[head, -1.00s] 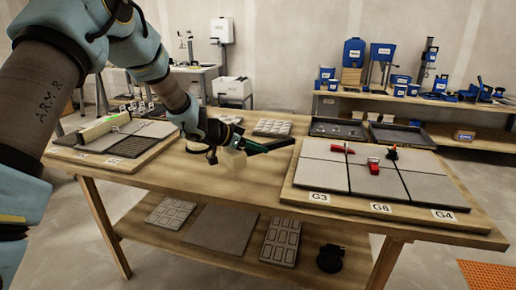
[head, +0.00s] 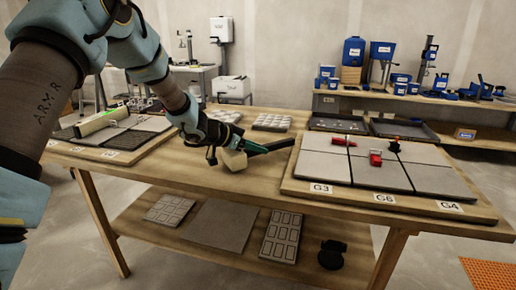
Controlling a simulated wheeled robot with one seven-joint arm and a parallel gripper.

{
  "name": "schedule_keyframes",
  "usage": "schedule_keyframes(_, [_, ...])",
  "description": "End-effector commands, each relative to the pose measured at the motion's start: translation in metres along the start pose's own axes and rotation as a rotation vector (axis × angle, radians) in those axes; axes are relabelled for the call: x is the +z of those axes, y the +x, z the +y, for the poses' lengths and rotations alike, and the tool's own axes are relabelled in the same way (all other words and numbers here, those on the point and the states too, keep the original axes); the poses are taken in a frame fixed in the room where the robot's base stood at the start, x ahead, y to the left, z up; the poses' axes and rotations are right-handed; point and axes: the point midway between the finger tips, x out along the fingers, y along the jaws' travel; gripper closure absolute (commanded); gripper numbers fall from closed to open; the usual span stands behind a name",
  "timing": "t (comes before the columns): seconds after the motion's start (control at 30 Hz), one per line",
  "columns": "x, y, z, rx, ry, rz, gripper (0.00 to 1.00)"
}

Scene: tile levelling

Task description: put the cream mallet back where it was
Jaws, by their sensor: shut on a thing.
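The cream mallet has a pale block head (head: 234,160) and a dark handle (head: 270,147) with a green part near my gripper. My gripper (head: 238,147) is shut on the mallet near the head end. The handle points right, toward the tile board (head: 290,187). The head is low over the middle of the wooden table (head: 215,175). I cannot tell whether it touches the wood. My wrist hides part of the grip and the table behind it.
The right board carries grey tiles, red pieces (head: 376,158), a dark knob (head: 394,146) and labels G3, G6 and G4. Another tile board (head: 90,156) lies at the left. Patterned tiles (head: 272,122) and dark trays (head: 410,133) lie at the back. The table's front middle is clear.

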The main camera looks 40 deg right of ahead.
Motion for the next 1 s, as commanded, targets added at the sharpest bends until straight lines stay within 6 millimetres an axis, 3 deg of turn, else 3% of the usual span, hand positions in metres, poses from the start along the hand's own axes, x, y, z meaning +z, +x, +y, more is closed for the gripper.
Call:
schedule_keyframes(0.33, [0.0049,0.0034,-0.0002,0.0,0.0,0.002,1.0])
schedule_keyframes(0.37, [0.0043,0.003,-0.0003,0.0,0.0,0.002,0.69])
schedule_keyframes(0.63, [0.0048,0.0031,-0.0001,0.0,0.0,0.001,0.39])
schedule_keyframes(1.0, [0.0057,-0.0039,-0.0004,-0.001,0.0,-0.001,0.38])
